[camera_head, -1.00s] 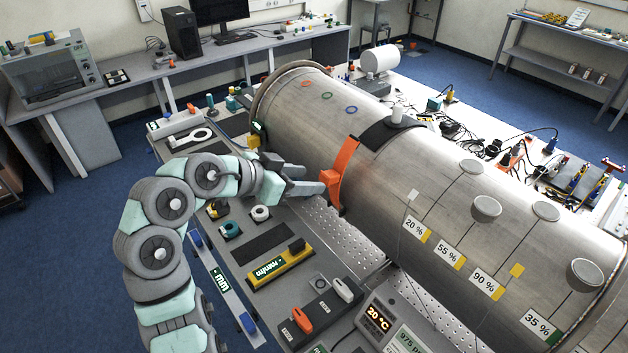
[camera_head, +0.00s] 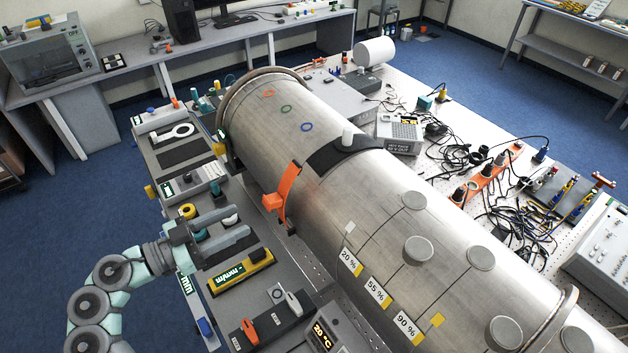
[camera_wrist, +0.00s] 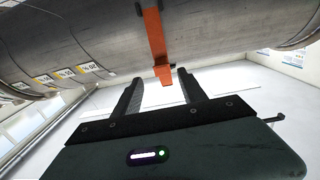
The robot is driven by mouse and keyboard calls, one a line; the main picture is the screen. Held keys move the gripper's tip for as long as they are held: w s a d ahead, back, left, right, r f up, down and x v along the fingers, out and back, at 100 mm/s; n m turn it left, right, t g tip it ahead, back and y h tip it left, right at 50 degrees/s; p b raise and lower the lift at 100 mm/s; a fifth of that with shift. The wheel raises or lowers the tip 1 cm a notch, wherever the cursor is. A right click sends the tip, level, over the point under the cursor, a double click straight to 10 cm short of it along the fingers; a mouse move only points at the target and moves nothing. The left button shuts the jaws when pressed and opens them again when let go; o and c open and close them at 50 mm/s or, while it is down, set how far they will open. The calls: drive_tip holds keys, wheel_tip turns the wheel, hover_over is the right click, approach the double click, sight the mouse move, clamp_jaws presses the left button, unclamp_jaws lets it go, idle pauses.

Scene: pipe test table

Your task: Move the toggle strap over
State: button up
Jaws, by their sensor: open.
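The orange toggle strap (camera_head: 287,193) lies on the near side of the big metal pipe (camera_head: 330,170), just left of a dark band over the pipe. Its lower end has a block-like tab that sticks out from the pipe. In the wrist view the strap (camera_wrist: 154,42) hangs down the pipe, beyond the fingertips and roughly between them. My gripper (camera_head: 248,231) is open and empty, its fingers pointing toward the pipe, below and left of the strap in the head view. It also shows in the wrist view (camera_wrist: 160,82). The strap is apart from the fingers.
Labelled tags and round caps sit on the pipe's right part. Cables clutter the table behind. Open space separates gripper and strap.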

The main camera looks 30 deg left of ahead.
sight(265, 205)
drive_tip(key=p+x, duration=0.1)
drive_tip(key=x, duration=0.2)
drive_tip(key=p+x, duration=0.1)
drive_tip(key=x, duration=0.2)
drive_tip(key=p+x, duration=0.1)
drive_tip(key=x, duration=0.2)
drive_tip(key=shift+w+r+p, duration=0.2)
drive_tip(key=shift+r+p, duration=0.1)
drive_tip(key=shift+w+f, duration=0.15)
drive_tip(key=shift+w, duration=0.25)
clamp_jaws()
idle(0.8)
